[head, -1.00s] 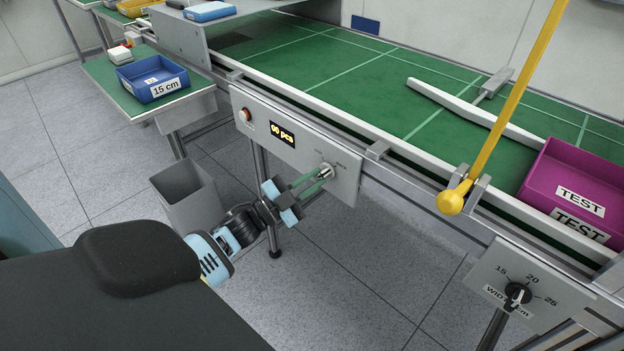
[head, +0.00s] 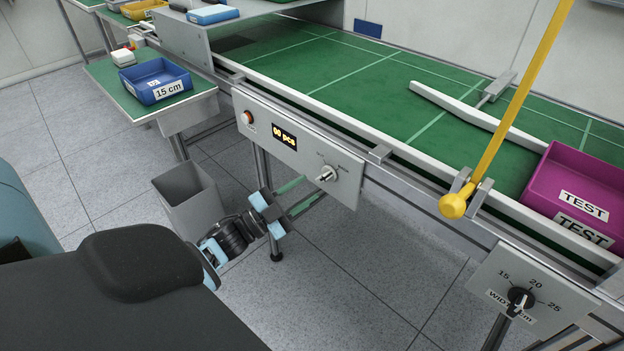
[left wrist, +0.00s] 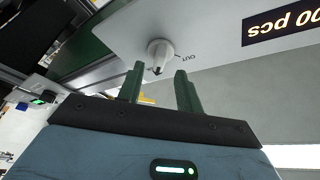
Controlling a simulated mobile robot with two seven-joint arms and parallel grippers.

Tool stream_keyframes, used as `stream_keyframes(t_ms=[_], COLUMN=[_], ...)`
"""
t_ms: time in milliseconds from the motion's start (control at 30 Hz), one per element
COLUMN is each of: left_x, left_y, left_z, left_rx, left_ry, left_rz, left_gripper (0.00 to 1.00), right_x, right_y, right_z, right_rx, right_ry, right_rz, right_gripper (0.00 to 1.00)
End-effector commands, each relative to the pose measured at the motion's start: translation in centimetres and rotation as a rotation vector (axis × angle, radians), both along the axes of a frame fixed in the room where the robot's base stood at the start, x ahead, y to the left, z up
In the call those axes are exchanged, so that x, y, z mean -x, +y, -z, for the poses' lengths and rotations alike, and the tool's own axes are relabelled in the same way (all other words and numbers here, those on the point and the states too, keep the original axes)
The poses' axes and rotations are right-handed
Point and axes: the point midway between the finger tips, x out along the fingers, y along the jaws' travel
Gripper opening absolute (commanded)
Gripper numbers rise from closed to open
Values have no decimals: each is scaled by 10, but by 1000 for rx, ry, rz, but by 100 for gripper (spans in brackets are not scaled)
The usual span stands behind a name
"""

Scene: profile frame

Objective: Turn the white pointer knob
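The white pointer knob (head: 327,173) sits on the grey front panel (head: 345,190) of the conveyor, right of the lit counter display. In the left wrist view the knob (left wrist: 160,50) is just beyond the fingertips, its narrow end toward the lower edge of the picture. A label reading OUT lies to its right there. My left gripper (head: 314,188) is open and empty, its green fingers apart. It is just below and in front of the knob; the wrist view shows the fingers (left wrist: 160,82) clear of it. My right gripper is out of view.
The display (head: 284,136) and a red button (head: 247,117) share the panel. A black width knob (head: 520,298) is on another panel at lower right. A yellow bar with a ball end (head: 453,206) rises from the conveyor edge. A grey bin (head: 187,203) stands on the floor.

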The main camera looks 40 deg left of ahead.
Motion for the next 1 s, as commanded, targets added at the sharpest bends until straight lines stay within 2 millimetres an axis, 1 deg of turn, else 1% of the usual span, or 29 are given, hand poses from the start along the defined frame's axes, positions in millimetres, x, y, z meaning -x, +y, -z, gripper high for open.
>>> stream_keyframes(t_ms=[33, 100, 200, 300, 433, 933, 1000], left_x=[8, 18, 28, 35, 38, 38, 40], left_y=[3, 6, 10, 13, 14, 14, 13], left_z=[4, 7, 10, 12, 12, 12, 15], left_rx=[-1, -2, -1, -1, -2, -2, 2], left_ry=[3, 3, 2, 1, -1, -1, 8], left_rz=[-1, -1, -1, 0, -1, -1, -3], left_gripper=[35, 35, 35, 35, 35, 35, 35], right_x=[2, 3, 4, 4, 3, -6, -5], right_y=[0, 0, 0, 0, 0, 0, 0], right_z=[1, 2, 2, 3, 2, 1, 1], right_rx=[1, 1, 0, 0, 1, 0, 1], right_ry=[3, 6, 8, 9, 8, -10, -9], right_rz=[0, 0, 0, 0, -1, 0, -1], right_gripper=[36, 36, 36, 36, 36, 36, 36])
